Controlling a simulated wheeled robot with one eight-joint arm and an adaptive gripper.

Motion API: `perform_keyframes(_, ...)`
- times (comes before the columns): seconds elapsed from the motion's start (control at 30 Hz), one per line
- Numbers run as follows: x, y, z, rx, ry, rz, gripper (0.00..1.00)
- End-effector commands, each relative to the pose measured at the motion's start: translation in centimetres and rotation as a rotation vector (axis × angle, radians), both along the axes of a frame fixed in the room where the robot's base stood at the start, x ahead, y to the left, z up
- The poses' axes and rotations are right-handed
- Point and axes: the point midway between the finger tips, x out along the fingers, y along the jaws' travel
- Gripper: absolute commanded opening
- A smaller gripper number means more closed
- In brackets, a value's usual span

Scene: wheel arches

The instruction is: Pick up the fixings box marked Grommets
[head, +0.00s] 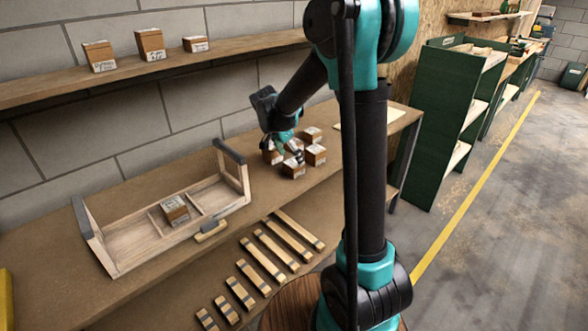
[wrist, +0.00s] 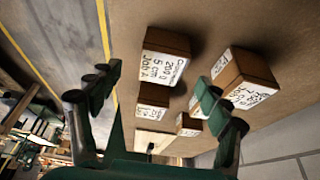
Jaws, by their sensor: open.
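Several small brown fixings boxes with white labels stand in a cluster on the bench, among them a front box (head: 293,170) and a right box (head: 316,155). My gripper (head: 290,150) is open and low over this cluster, hiding part of it. In the wrist view, a large box (wrist: 165,58) shows between and beyond the open fingers; its label's top word is hard to read, with "200", "5 cm" and "Job A" below. Another box (wrist: 243,80) is beyond the right finger. Smaller boxes (wrist: 152,102) and (wrist: 188,125) lie lower. I cannot tell which box is marked Grommets.
A wooden tote (head: 125,245) with compartments stands left on the bench, with one box (head: 175,210) in it. Three boxes sit on the wall shelf (head: 200,62). Wooden strips (head: 262,258) lie along the front. A green shelf unit (head: 440,110) stands right.

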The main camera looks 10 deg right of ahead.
Motion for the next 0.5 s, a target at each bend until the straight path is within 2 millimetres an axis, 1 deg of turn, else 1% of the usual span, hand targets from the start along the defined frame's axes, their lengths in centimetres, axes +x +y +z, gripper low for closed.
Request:
perform_keyframes(0.23,0.5,-0.5,-1.6,0.0,0.0,-0.001,0.78)
perform_keyframes(0.5,1.3,-1.4,-4.9,0.001,-0.001,-0.001,0.78)
